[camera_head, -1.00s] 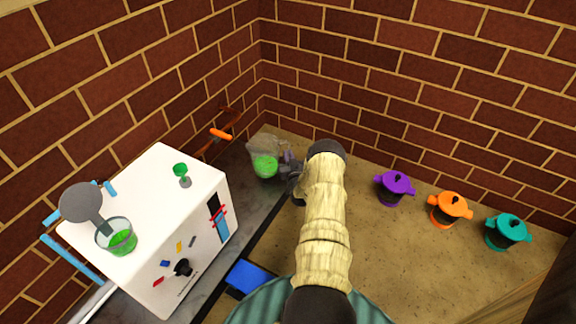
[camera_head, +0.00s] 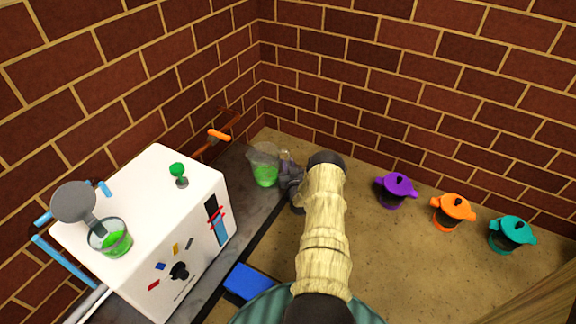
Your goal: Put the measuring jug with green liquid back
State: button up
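The clear measuring jug with green liquid (camera_head: 265,176) is upright at the back of the dark counter strip, between the white machine and the brick wall. I cannot tell whether its base touches the counter. My gripper (camera_head: 286,174) is right at its right side, by a pale part that may be its handle. The fingertips are too small and partly hidden to show whether they are shut on it.
An orange-handled thing (camera_head: 219,136) is at the wall. Purple (camera_head: 394,194), orange (camera_head: 452,213) and teal (camera_head: 512,238) pots line the right. A blue block (camera_head: 248,283) lies in front.

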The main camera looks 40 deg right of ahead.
jog(key=shift+o, duration=0.7)
jog(key=shift+r, duration=0.2)
jog(key=shift+s+a+p, duration=0.15)
jog(key=shift+s+p, duration=0.25)
jog(key=shift+p, duration=0.05)
jog(key=p+v, duration=0.6)
jog(key=v, duration=0.5)
jog(key=shift+a+f, duration=0.1)
jog(key=shift+s, duration=0.15)
